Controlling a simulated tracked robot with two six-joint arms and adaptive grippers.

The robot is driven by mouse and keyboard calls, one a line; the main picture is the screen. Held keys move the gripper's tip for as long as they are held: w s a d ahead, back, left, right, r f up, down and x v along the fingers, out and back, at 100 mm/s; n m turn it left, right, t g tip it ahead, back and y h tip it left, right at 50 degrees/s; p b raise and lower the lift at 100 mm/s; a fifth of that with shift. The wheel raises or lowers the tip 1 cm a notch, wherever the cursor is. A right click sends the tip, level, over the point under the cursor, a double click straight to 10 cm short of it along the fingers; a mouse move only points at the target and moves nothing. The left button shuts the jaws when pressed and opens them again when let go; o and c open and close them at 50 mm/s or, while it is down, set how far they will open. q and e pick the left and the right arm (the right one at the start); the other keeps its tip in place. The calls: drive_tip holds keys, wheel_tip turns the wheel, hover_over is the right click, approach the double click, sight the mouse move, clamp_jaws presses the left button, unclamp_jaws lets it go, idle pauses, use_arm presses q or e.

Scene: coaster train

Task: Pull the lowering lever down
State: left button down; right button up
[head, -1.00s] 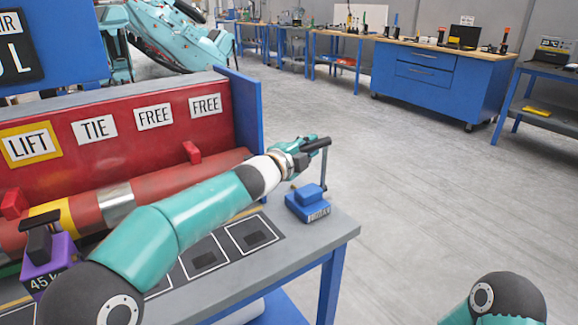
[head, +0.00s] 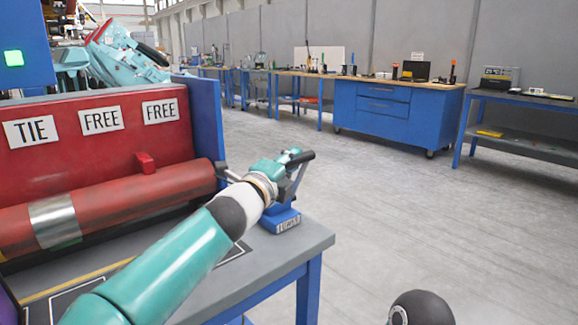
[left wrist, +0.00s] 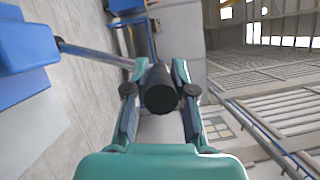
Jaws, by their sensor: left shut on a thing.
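The lowering lever stands on a blue base (head: 282,221) at the right end of the grey bench. Its shaft rises to a black handle (head: 300,158). My left gripper (head: 284,163) is at the top of the lever, closed around the handle. In the left wrist view the black handle (left wrist: 161,90) sits end-on between the two fingers (left wrist: 160,98), and the shaft (left wrist: 92,54) runs left to the blue base (left wrist: 25,40). The lever still stands up from its base. My right gripper is out of the picture.
A red housing (head: 60,165) with TIE and FREE labels and a red roller (head: 120,202) stands left of the lever, ending at a blue side panel (head: 207,130). The grey bench (head: 290,245) ends just right of the lever. Open floor (head: 400,205) lies beyond.

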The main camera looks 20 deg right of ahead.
use_arm(q)
drive_tip(key=shift+w+f, duration=0.15)
drive_tip(key=shift+f, duration=0.1)
drive_tip(key=c, duration=1)
unclamp_jaws()
drive_tip(key=shift+w, duration=0.1)
drive_tip(key=shift+r, duration=0.1)
drive_tip(key=shift+s+a, duration=0.1)
drive_tip(key=shift+s, duration=0.1)
drive_tip(key=shift+v, duration=0.9)
drive_tip(key=v, duration=1)
